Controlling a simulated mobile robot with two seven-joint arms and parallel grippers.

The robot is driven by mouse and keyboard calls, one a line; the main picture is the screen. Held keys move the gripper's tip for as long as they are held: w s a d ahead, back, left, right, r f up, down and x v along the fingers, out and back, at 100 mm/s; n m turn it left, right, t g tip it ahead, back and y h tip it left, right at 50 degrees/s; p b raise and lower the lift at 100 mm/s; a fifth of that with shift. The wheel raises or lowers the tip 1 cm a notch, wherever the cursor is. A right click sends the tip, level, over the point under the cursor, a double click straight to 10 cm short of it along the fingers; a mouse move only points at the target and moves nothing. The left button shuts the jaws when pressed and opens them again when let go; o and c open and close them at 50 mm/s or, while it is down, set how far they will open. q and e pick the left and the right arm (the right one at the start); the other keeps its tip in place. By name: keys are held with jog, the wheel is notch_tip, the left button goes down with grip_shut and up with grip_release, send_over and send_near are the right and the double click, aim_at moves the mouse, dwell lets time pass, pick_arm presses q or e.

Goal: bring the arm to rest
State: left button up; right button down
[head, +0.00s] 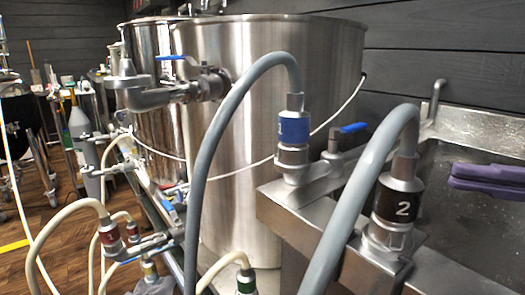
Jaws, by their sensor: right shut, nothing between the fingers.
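My right gripper (457,177) comes in at the right edge of the head view as purple fingers, one over the other. It is shut and empty, in front of the grey sink-like metal panel (455,232). It is to the right of the grey hose (352,195) with the black coupling marked 2 (400,205) and appears apart from it. The rest of my right arm is out of the picture. My left gripper is not in view.
A large steel kettle (250,90) stands in the middle. A grey hose (200,140) ends in a blue-banded coupling (294,128) on a steel ledge (285,215). Blue-handled valves (345,128) stick out. Cream hoses (50,230) fill the lower left; wooden floor shows at left.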

jog(key=w+a+r+m+t+h+p, duration=0.3)
jog(key=r+m+t+h+p, duration=0.2)
jog(key=m+p, duration=0.3)
jog(key=w+a+r+m+t+h+p, duration=0.2)
jog(key=w+r+m+t+h+p, duration=0.25)
jog(key=m+h+p, duration=0.35)
jog(key=s+r+m+g+h+p, duration=0.25)
jog(key=s+m+g+p, duration=0.4)
jog(key=s, duration=0.55)
jog(key=s+r+m+g+h+p, duration=0.25)
jog(key=s+m+g+p, duration=0.45)
jog(key=s, duration=0.5)
pick_arm(q)
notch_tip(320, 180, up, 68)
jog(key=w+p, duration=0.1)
jog(key=p, duration=3.6)
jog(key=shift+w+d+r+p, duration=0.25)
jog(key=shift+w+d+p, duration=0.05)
jog(key=shift+p, duration=0.05)
pick_arm(e)
notch_tip(320, 180, up, 37)
jog(key=t+y, duration=0.1)
jog(key=shift+s+d, duration=0.3)
